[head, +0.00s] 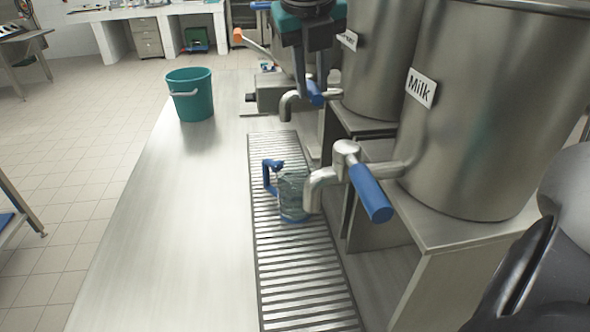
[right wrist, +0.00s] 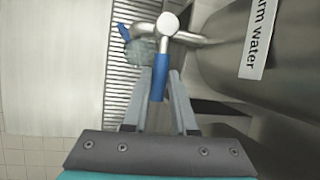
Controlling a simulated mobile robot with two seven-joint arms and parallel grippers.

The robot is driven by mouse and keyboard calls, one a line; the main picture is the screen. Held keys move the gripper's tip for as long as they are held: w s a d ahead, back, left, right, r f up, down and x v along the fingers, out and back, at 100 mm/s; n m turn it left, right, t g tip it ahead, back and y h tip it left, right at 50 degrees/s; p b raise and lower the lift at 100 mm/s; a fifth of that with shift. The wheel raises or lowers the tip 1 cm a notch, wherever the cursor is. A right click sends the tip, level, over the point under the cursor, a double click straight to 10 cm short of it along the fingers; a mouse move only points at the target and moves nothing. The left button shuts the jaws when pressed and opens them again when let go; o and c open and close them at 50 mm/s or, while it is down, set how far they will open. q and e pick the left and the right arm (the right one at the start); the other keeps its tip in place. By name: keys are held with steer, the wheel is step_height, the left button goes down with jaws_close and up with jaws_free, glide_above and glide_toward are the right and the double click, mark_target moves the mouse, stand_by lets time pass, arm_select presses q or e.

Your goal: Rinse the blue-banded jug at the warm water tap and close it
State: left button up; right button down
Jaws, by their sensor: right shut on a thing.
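The clear jug (head: 291,190) with its blue handle stands on the drip grate. A little blue shows low on the jug, which the milk tap's spout partly hides in the head view. In the right wrist view the jug (right wrist: 138,54) shows just beside and below the spout of the warm water tap (right wrist: 168,24). My right gripper (head: 313,82) is shut on the blue lever (right wrist: 158,84) of this tap, with a finger on each side. I cannot tell whether water flows. My left gripper is not in view.
The milk tap (head: 346,160), with a blue lever, sticks out in front of the milk tank (head: 480,120). A teal bucket (head: 190,108) stands at the far left of the steel counter (head: 165,235). The counter left of the drip grate (head: 292,283) is clear.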

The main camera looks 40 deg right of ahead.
steer(key=shift+d, duration=0.2)
steer(key=c, duration=0.6)
jaws_free()
steer(key=shift+s+d, duration=0.1)
steer(key=shift+s, duration=0.05)
steer(key=shift+p+v, duration=1.25)
steer(key=shift+v, duration=6.45)
steer(key=shift+f, duration=0.1)
